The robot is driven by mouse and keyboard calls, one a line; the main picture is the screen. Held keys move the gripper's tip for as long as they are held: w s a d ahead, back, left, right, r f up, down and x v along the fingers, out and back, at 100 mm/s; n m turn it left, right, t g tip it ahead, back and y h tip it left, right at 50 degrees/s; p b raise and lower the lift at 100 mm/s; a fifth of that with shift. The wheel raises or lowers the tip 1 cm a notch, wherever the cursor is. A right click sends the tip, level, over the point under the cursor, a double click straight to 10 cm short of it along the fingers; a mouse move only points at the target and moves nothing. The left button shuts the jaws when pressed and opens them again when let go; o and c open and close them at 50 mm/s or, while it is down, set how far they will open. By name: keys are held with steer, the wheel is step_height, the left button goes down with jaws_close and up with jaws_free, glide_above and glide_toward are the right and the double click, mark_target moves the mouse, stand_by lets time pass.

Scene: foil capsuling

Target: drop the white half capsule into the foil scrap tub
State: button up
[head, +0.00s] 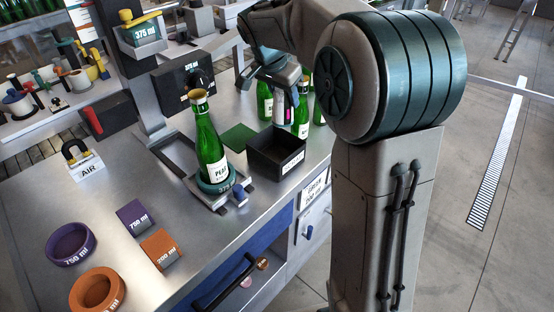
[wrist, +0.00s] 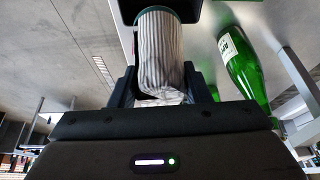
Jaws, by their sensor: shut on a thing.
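The white half capsule (wrist: 160,55), pale and pleated with grey stripes, sits between the fingers of my gripper (wrist: 163,88) in the wrist view. My gripper is shut on it. In the head view my gripper (head: 282,82) hangs behind and above the dark tub, among green bottles; its fingertips and the capsule are hard to make out there. The foil scrap tub (head: 262,160) is a black open box with a small label on its front, near the bench's right edge. Its visible inside looks dark and empty.
A green bottle (head: 208,140) stands upright in a holder left of the tub. More green bottles (head: 301,118) stand close behind the tub, and one shows beside my gripper in the wrist view (wrist: 240,60). A green mat (head: 239,137) lies left of the tub.

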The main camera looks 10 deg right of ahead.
step_height(320, 180, down, 6)
steer(key=b, duration=0.3)
steer(key=shift+b, duration=0.35)
steer(key=o, duration=0.7)
steer(key=shift+r, duration=0.1)
steer(key=v, duration=1.3)
steer(key=shift+s+a+r, duration=0.1)
steer(key=shift+s+r, duration=0.05)
steer(key=shift+r, duration=0.2)
